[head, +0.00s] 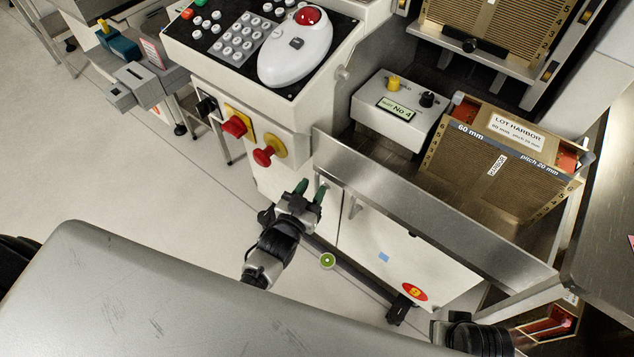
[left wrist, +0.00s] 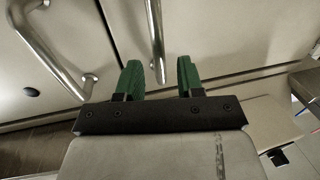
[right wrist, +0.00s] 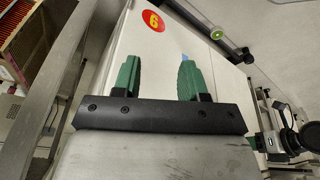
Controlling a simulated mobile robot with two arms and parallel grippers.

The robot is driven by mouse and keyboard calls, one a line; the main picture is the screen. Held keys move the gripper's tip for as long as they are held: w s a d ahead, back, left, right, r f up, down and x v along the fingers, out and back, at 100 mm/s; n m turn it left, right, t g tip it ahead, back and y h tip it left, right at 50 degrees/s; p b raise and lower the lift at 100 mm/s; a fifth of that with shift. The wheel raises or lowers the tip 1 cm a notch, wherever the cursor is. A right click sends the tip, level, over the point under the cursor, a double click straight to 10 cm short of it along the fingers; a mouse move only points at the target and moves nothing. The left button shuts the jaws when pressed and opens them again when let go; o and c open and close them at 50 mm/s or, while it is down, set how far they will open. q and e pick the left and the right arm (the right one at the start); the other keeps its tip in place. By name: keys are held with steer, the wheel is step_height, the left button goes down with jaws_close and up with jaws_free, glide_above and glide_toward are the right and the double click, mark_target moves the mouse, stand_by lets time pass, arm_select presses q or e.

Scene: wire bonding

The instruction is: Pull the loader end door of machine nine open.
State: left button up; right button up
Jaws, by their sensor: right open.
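The white cabinet front of machine nine (head: 375,250) carries a red sticker with a 9 (head: 414,291), also seen in the right wrist view (right wrist: 153,21). A steel bar handle (head: 355,207) is on it. My left gripper (head: 311,190) is at the cabinet's upper left. In the left wrist view its green fingers (left wrist: 158,80) are apart, with a bar handle (left wrist: 155,35) between them and gaps on both sides. A second bar handle (left wrist: 108,35) lies left of them. The door looks shut. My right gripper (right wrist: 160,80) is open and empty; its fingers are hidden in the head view.
A steel rail panel (head: 430,215) runs above the cabinet front. Behind it are a box labelled No 4 (head: 399,108) and a brown magazine (head: 500,160). Red knobs (head: 268,155) project above my left gripper. Free floor (head: 130,190) lies at left.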

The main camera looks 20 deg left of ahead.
mark_target(316, 184)
arm_select(q)
steer(key=shift+w+d, duration=0.15)
steer(key=shift+w, duration=0.6)
steer(key=shift+w+d, duration=0.1)
steer(key=shift+w, duration=0.65)
arm_select(e)
steer(key=shift+v, duration=1.1)
arm_select(q)
steer(key=shift+c, duration=0.3)
arm_select(e)
steer(key=shift+w, duration=0.2)
arm_select(q)
jaws_close()
